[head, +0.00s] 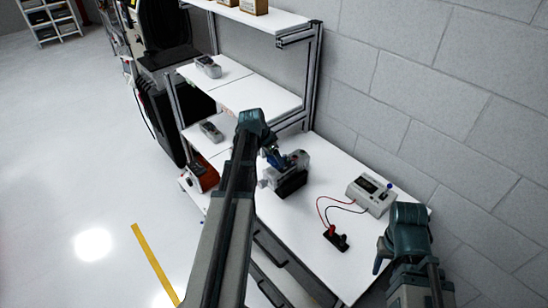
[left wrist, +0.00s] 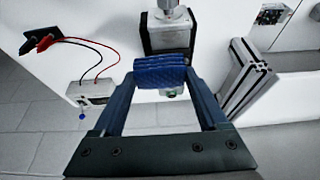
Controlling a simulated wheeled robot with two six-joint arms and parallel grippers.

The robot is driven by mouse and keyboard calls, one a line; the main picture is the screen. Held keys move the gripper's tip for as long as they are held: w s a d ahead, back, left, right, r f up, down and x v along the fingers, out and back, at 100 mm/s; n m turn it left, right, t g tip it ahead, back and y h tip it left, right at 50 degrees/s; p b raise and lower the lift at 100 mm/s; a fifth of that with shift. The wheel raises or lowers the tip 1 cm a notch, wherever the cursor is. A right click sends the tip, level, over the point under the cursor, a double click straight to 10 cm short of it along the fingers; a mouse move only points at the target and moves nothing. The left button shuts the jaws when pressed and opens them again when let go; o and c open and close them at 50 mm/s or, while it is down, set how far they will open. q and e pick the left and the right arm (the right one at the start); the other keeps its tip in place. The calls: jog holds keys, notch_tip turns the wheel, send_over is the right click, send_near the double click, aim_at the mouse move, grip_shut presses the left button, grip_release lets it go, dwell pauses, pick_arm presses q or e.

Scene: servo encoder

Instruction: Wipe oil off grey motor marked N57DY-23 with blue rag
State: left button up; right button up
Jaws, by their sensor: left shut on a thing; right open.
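The motor (head: 296,164), grey with a black section, sits on the white bench in the middle of the head view. It also shows at the top of the left wrist view (left wrist: 166,36), just beyond my fingers. Its marking is not readable, and I cannot make out any oil. My left gripper (head: 269,151) is shut on the folded blue rag (left wrist: 160,74), which spans its two fingers. The rag is at the motor's side; I cannot tell whether they touch. My right gripper (head: 379,262) is open at the right edge of the bench, away from the motor.
A grey meter box (head: 371,195) with red and black leads stands right of the motor. The leads run to clips (head: 336,238) on the bench (head: 300,226). Shelves (head: 262,98) with handheld devices stand behind on the left. A block wall bounds the right.

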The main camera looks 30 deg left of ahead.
aim_at(268, 158)
pick_arm(q)
jog(key=shift+r, duration=0.1)
notch_tip(268, 158, up, 3)
jog(key=p, duration=0.3)
jog(key=shift+f, duration=0.2)
dwell(0.4)
jog(key=f+b, duration=0.2)
jog(key=a+f+b, duration=0.1)
jog(key=f+b, duration=0.1)
jog(key=a+f+b, duration=0.1)
jog(key=f+b, duration=0.1)
jog(key=shift+w, duration=0.15)
dwell(0.3)
